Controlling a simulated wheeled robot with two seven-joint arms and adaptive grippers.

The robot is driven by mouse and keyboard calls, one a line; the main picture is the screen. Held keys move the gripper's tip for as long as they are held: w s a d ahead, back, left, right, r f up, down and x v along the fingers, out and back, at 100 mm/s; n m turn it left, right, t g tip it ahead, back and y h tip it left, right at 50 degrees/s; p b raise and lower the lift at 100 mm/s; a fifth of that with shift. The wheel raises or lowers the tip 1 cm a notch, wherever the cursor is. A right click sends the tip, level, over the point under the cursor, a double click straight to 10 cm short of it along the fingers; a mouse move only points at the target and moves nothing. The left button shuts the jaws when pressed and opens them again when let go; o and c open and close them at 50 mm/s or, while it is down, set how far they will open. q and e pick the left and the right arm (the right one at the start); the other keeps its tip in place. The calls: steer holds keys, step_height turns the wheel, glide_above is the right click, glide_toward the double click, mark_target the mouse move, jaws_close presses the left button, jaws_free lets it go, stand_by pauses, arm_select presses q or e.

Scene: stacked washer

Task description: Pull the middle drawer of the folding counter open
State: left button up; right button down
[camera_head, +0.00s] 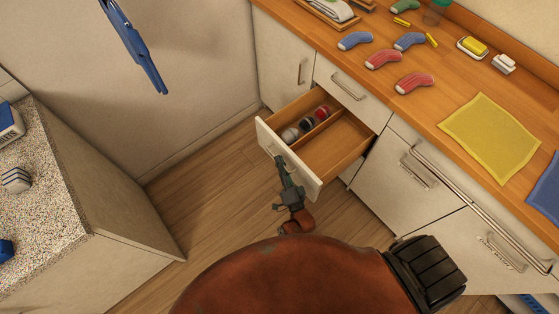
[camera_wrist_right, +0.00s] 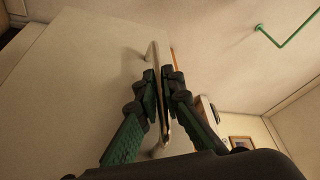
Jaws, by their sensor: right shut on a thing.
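The middle drawer (camera_head: 338,147) of the folding counter stands well open, sticking out over the floor. Its white front faces lower left and its wooden inside shows a divider and several rolled socks (camera_head: 306,123). My right gripper (camera_head: 279,160) is at the drawer's front. In the right wrist view its two green and black fingers (camera_wrist_right: 160,92) are closed around the metal bar handle (camera_wrist_right: 155,60) of the white drawer front. My left gripper is not in view in the head view.
The wooden counter top (camera_head: 440,98) holds several socks (camera_head: 384,59), a yellow cloth (camera_head: 490,138) and a soap dish (camera_head: 472,47). A speckled counter (camera_head: 45,190) stands at left, with bare wood floor (camera_head: 215,190) between.

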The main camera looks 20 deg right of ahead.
steer(key=c, duration=2.3)
jaws_free()
steer(key=shift+c, duration=0.2)
steer(key=v, duration=1.2)
